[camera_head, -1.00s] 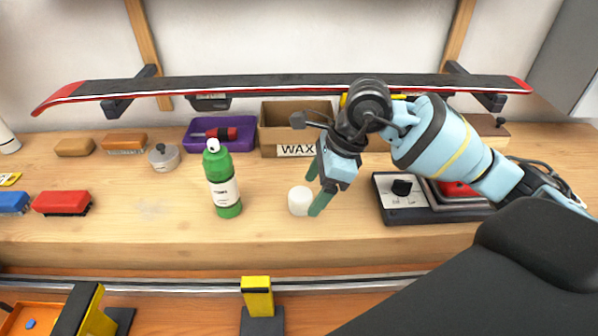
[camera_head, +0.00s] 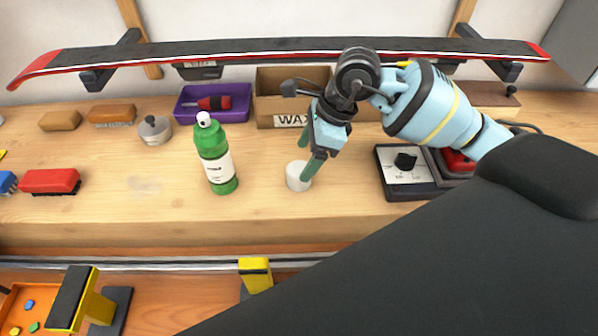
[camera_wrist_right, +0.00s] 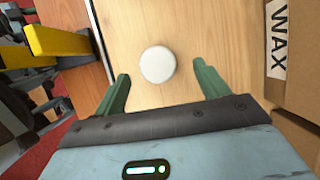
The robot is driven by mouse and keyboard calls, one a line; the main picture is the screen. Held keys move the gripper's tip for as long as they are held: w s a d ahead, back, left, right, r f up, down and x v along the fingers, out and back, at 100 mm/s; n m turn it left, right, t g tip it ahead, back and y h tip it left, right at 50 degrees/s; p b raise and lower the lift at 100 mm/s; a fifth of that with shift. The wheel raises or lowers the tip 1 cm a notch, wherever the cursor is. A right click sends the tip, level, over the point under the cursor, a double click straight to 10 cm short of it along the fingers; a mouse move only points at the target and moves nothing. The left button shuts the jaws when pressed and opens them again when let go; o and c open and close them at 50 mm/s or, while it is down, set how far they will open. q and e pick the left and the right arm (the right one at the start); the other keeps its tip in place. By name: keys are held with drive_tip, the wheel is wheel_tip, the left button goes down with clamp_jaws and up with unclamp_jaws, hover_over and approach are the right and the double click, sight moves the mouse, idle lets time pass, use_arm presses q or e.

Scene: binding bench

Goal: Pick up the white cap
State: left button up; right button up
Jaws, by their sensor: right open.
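The white cap (camera_head: 297,177) stands on the wooden bench, to the right of the green bottle. In the right wrist view the white cap (camera_wrist_right: 157,64) shows as a round white top, ahead of the fingertips and between their lines. My right gripper (camera_head: 305,158) is open and empty, with its green fingers by the cap; one finger overlaps the cap's right side in the head view. In the wrist view the right gripper (camera_wrist_right: 163,78) has its fingers wide apart. I cannot tell if a finger touches the cap. My left gripper is not in view.
The green bottle (camera_head: 215,155) has a white cap-like top. The WAX box (camera_head: 290,95) stands behind the gripper, and a control box (camera_head: 408,172) sits to the right. A ski (camera_head: 250,48) hangs above. The bench front is clear.

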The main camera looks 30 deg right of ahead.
sight(300, 169)
drive_tip(key=x, duration=0.5)
drive_tip(key=shift+s, duration=0.25)
drive_tip(key=c, duration=0.7)
